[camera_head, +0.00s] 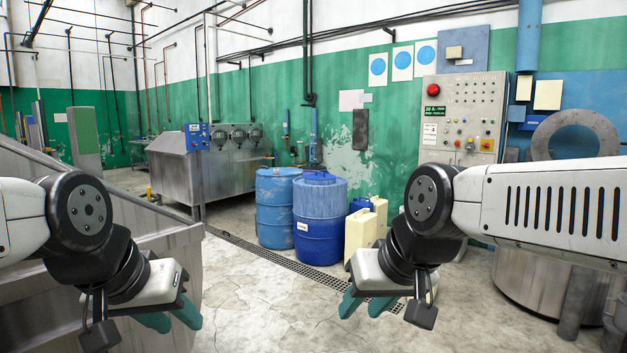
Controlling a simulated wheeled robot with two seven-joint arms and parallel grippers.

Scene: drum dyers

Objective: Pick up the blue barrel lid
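Two blue barrels stand on the floor ahead, well beyond both grippers. The nearer, darker barrel (320,236) has a lighter blue upper part and a blue lid (319,180) on top. The other barrel (270,215) stands just behind it to the left, also with a blue top. My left gripper (170,318) is low at the left, its teal fingers apart with nothing seen between them. My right gripper (364,304) is low at the right of centre, its teal fingers apart and empty. Neither gripper touches a barrel.
Cream jerrycans (361,232) stand right of the barrels. A drain grate (275,263) crosses the floor before them. A metal machine (190,167) stands behind left, a control cabinet (462,120) at the right. The floor (265,310) between my grippers is clear.

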